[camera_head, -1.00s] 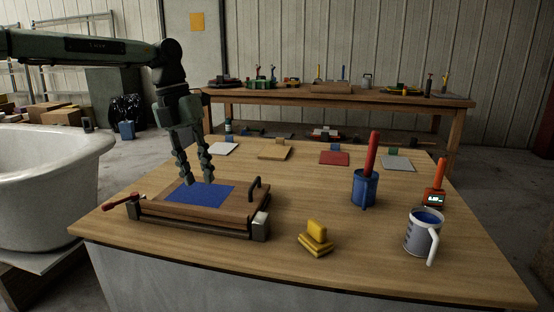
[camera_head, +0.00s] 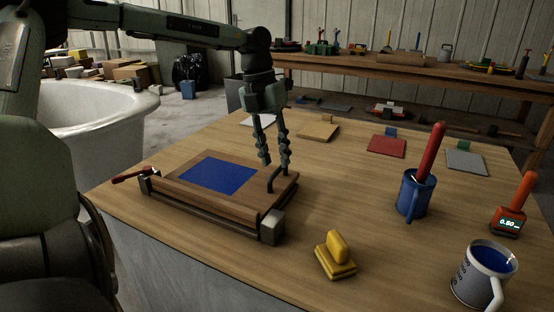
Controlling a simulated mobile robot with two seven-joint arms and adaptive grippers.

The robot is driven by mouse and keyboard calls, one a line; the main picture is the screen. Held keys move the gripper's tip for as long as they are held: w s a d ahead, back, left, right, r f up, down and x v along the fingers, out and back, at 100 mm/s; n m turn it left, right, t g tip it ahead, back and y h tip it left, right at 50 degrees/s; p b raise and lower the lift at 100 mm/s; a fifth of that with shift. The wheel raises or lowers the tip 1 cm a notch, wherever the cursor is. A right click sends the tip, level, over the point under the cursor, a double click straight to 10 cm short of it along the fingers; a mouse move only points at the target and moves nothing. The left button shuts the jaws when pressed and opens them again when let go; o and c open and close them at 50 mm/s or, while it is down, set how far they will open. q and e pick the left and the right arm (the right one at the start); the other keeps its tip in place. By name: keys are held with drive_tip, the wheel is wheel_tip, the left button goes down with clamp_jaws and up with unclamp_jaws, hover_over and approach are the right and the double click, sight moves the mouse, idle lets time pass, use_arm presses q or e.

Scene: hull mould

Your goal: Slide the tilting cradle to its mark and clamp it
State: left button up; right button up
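The tilting cradle (camera_head: 183,192) is a wooden board with a blue patch (camera_head: 218,174) on top, sitting on a dark rail frame (camera_head: 215,217) with metal end blocks at the table's front left. A dark upright handle (camera_head: 270,184) stands at the board's right end. A red-handled clamp lever (camera_head: 131,175) sticks out at the frame's left end. My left gripper (camera_head: 275,168) points down at the handle, its two fingers apart. The fingertips overlap the handle's top in this view; I cannot tell whether they touch it. No mark for the cradle can be made out. My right gripper is not in view.
A yellow block-like tool (camera_head: 335,256) lies right of the frame. A blue cup with a red stick (camera_head: 415,193), an orange device with a display (camera_head: 509,220) and a mug (camera_head: 482,274) stand further right. Coloured flat pads (camera_head: 386,147) line the table's back.

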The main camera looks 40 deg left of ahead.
use_arm(q)
drive_tip(key=shift+w+d+f, duration=0.1)
drive_tip(key=shift+d+f, duration=0.05)
drive_tip(key=shift+f, duration=0.75)
drive_tip(key=shift+c, duration=0.5)
clamp_jaws()
